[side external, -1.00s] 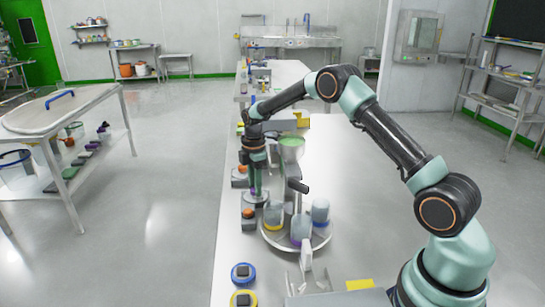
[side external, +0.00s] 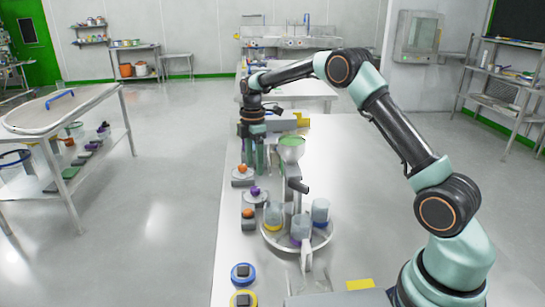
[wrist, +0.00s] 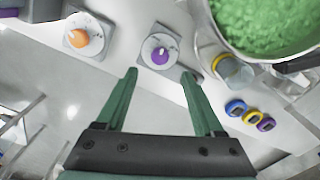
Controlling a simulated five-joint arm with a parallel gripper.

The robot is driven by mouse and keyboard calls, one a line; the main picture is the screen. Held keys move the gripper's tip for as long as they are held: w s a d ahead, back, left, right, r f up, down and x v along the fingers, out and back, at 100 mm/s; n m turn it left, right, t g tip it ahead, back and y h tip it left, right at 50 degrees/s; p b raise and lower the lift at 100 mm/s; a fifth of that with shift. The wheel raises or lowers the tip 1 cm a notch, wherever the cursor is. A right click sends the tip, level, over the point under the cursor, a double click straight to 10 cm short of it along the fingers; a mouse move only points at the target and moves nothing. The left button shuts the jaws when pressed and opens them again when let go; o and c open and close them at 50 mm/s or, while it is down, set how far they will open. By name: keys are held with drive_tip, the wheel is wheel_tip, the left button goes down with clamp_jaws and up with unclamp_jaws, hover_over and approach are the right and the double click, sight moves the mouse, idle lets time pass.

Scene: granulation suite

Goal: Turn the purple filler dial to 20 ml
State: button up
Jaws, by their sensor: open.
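The purple filler dial (side external: 254,191) is a round purple knob on a pale disc and grey base at the bench's left edge. In the wrist view the purple knob (wrist: 160,57) lies just beyond the fingertips, roughly centred between them. A light pointer mark shows on it; the scale is too small to read. My gripper (side external: 254,168) is open and empty, pointing down, above and slightly beyond the purple dial. Its two green fingers (wrist: 159,74) are spread wide in the wrist view, apart from the knob.
Orange knobs (side external: 241,169) (side external: 248,213) sit on either side of the purple dial. A hopper of green granules (side external: 291,147) stands to the right. A turntable (side external: 284,247) with beakers is nearer. Blue (side external: 243,272) and yellow (side external: 243,298) rings lie in front.

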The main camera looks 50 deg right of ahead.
wheel_tip(320, 180, up, 4)
hover_over(255, 188)
drive_tip(key=shift+r, duration=0.1)
idle(0.4)
wheel_tip(255, 188, down, 12)
drive_tip(key=m, duration=1.4)
clamp_jaws()
